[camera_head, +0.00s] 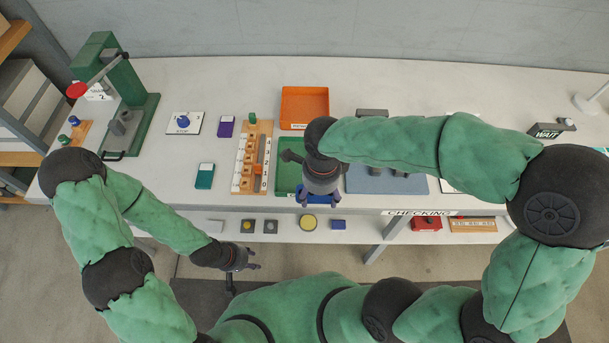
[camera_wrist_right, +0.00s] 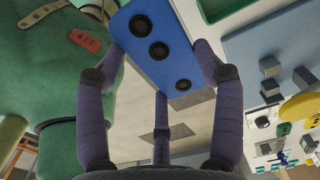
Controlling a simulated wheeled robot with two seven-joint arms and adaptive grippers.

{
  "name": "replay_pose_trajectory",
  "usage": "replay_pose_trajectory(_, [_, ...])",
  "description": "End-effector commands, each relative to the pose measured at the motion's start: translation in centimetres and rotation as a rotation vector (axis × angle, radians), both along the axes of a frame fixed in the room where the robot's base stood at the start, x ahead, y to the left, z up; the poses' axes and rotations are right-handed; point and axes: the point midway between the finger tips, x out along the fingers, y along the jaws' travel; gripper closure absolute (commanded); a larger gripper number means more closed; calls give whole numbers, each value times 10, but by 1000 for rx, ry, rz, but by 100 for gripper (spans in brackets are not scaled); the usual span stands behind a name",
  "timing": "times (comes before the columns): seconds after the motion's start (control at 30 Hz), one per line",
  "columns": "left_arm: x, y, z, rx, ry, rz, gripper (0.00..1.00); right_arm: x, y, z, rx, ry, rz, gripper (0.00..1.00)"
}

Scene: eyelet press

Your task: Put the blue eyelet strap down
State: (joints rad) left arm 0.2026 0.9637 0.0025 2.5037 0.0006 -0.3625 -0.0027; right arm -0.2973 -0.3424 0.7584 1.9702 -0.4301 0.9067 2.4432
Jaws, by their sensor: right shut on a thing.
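The blue eyelet strap (camera_wrist_right: 172,52) shows in the right wrist view as a flat blue bar with three dark-rimmed eyelets. My right gripper (camera_wrist_right: 160,75) is shut on it, with fingers at both sides. In the head view the right gripper (camera_head: 320,196) is at the table's front edge, by the green tray (camera_head: 284,181). The gripper hides most of the strap there; whether the strap touches anything below is unclear. My left gripper (camera_head: 250,262) is empty, fingers apart, in front of the table and away from the strap.
An orange tray (camera_head: 304,106) stands behind the green one. A wooden rack (camera_head: 250,158) is to the left and a blue-grey mat (camera_head: 400,182) to the right. A green press (camera_head: 118,95) stands far left. A lower shelf (camera_head: 280,237) holds several small items.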

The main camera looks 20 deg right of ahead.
Motion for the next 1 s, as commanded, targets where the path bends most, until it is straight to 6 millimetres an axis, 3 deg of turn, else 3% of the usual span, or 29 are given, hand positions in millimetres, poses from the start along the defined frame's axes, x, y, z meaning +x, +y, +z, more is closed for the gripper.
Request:
replay_pose_trajectory(0.3, [0, 0, -14, 0, 0, 0, 60, 61, 4, -33, -1, 3, 1, 59])
replay_pose_trajectory(0.5, [0, 0, -23, 0, 0, 0, 60, 87, 6, -66, -1, 2, 1, 59])
replay_pose_trajectory(0.87, [0, 0, -28, 0, 0, 0, 60, 106, 7, -86, 0, 1, 1, 59])
replay_pose_trajectory(1.0, [0, 0, -34, 0, -1, 0, 60, 105, 7, -107, -1, 3, 3, 59])
